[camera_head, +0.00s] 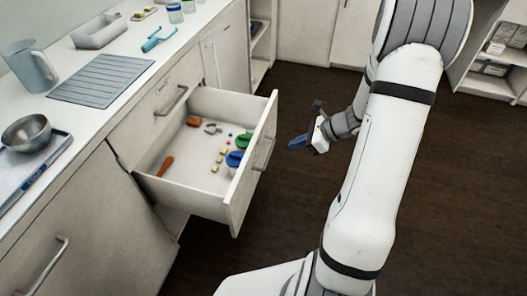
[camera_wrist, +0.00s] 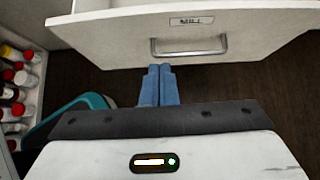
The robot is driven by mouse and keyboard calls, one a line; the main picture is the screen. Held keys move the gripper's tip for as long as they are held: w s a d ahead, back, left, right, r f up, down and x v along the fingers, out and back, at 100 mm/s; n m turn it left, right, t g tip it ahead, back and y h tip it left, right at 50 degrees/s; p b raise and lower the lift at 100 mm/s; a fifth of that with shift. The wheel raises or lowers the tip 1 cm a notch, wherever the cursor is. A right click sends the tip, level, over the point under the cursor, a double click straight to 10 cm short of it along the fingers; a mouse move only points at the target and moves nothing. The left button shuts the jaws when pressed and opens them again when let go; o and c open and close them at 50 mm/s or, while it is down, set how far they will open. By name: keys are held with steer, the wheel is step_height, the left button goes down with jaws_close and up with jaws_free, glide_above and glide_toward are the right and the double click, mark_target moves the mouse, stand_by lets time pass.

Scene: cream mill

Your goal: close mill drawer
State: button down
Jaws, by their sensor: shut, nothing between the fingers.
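The open drawer (camera_head: 252,190) is pulled far out of the white cabinet in the head view. Its front faces my gripper, and a metal handle (camera_head: 263,154) is on it. In the wrist view the drawer front (camera_wrist: 110,35) fills the top, with a small label reading "MILL" (camera_wrist: 192,21) above the handle (camera_wrist: 189,46). My gripper (camera_head: 292,144) is just right of the drawer front in the head view, apart from it. Its blue fingers (camera_wrist: 160,70) are together and empty in the wrist view, pointing toward the handle, slightly left of its middle.
The drawer holds a green item (camera_head: 233,158), a blue item (camera_head: 243,139) and several small pieces. A metal bowl (camera_head: 27,132), a jug (camera_head: 30,67) and a ribbed mat (camera_head: 103,80) sit on the counter. Bottles (camera_wrist: 14,75) and a teal bin (camera_wrist: 90,102) are at left in the wrist view.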

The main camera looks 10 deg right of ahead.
steer(key=b, duration=0.2)
glide_toward(253, 153)
step_height(253, 153, down, 4)
steer(key=shift+w+a+r, duration=0.1)
steer(key=shift+w+a, duration=0.3)
steer(key=shift+a, duration=0.2)
steer(key=shift+w+a, duration=0.35)
steer(key=shift+a, duration=0.3)
steer(key=shift+w+a, duration=0.4)
steer(key=shift+a, duration=0.25)
